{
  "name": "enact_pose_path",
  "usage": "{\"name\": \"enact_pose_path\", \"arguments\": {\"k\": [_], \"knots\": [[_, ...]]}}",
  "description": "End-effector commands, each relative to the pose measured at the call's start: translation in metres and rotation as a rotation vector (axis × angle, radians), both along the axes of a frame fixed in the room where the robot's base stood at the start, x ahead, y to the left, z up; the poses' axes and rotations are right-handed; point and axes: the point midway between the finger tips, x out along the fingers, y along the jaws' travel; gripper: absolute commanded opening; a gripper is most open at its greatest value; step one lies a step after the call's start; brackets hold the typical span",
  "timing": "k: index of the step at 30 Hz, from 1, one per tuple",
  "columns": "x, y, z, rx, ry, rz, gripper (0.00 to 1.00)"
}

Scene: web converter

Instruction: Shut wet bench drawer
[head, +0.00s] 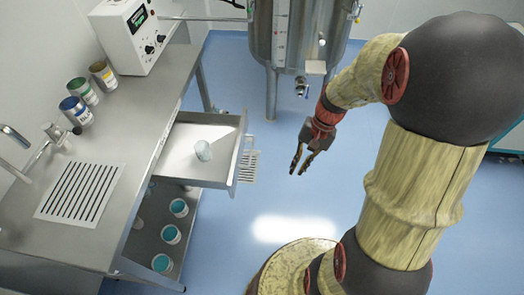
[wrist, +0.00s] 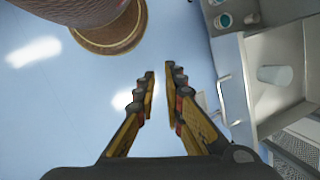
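The wet bench drawer (head: 229,174) is pulled out from under the steel bench (head: 148,105) in the head view. A small pale cup (head: 203,150) stands inside it. In the wrist view the drawer (wrist: 258,62) is at the right, with its bar handle (wrist: 224,101) on the front panel and the cup (wrist: 276,74) inside. My gripper (head: 300,172) is to the right of the drawer front in the head view, apart from it. In the wrist view my gripper (wrist: 159,76) has its fingers apart with nothing between them.
Several paint-like cans (head: 76,110), a white instrument box (head: 135,35), a slotted plate (head: 81,190) and a tap (head: 50,140) are on the bench. Several teal-topped jars (head: 171,234) stand on the lower shelf. A steel tank (head: 295,35) stands behind.

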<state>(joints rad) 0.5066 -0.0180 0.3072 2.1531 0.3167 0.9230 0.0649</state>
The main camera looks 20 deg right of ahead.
Motion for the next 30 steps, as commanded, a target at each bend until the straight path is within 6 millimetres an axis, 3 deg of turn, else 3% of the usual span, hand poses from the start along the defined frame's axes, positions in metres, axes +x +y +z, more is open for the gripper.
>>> {"name": "enact_pose_path", "arguments": {"k": [4, 11, 16, 18, 22, 30], "knots": [[0.017, -0.016, -0.041, 0.134, 0.092, -0.228, 0.0], [0.05, -0.035, -0.107, 0.333, 0.203, -0.601, 0.0], [0.085, -0.048, -0.146, 0.459, 0.255, -0.862, 0.0], [0.109, -0.052, -0.153, 0.507, 0.259, -0.959, 0.0], [0.149, -0.067, -0.14, 0.568, 0.23, -1.091, 0.0], [0.16, -0.061, -0.141, 0.601, 0.267, -1.175, 0.0]]}}
